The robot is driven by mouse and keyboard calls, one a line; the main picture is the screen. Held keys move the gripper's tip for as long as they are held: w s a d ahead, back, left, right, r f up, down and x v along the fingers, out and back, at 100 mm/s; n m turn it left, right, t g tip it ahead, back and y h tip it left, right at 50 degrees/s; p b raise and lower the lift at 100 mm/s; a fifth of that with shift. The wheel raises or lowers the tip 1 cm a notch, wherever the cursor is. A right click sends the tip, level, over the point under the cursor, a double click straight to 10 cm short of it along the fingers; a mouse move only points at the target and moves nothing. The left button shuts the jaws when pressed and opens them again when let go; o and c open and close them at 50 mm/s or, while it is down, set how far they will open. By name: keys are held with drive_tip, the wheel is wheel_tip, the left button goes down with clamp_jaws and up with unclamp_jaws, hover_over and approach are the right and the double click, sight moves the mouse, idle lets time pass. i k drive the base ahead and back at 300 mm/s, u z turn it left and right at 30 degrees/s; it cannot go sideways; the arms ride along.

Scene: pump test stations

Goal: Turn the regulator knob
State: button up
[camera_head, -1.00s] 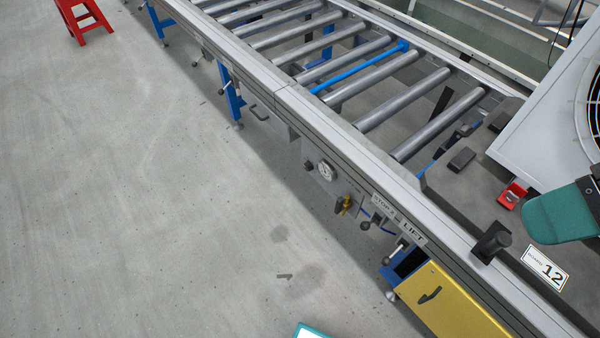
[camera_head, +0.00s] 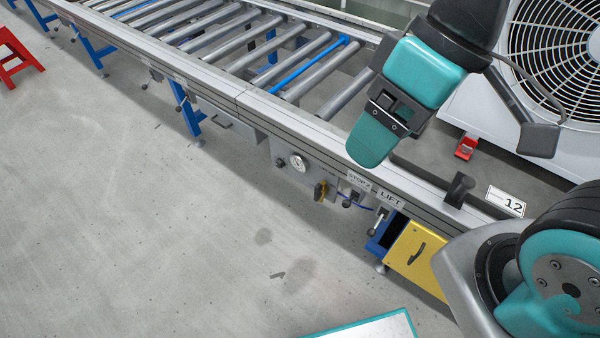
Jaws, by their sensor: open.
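A panel with a round white gauge (camera_head: 298,163) hangs on the side of the roller conveyor. A small dark knob (camera_head: 279,162) sits just left of the gauge and looks like the regulator knob, but it is too small to be sure. A yellow and black valve handle (camera_head: 321,190) is below and right of the gauge. My gripper (camera_head: 371,139) hangs above the conveyor's near rail, up and right of the panel, apart from the knob. It is open and empty. One teal finger shows clearly; the other is hidden.
STOP and LIFT labels (camera_head: 390,199) with levers below them are right of the valve. A yellow box (camera_head: 416,255) sits further right. A black post (camera_head: 459,190) stands on the rail. A large fan unit (camera_head: 480,110) is at the back right.

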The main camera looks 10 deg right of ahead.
sight(279, 162)
drive_tip(key=z, duration=3.65)
drive_tip(key=k, duration=2.1)
drive_tip(key=u, duration=2)
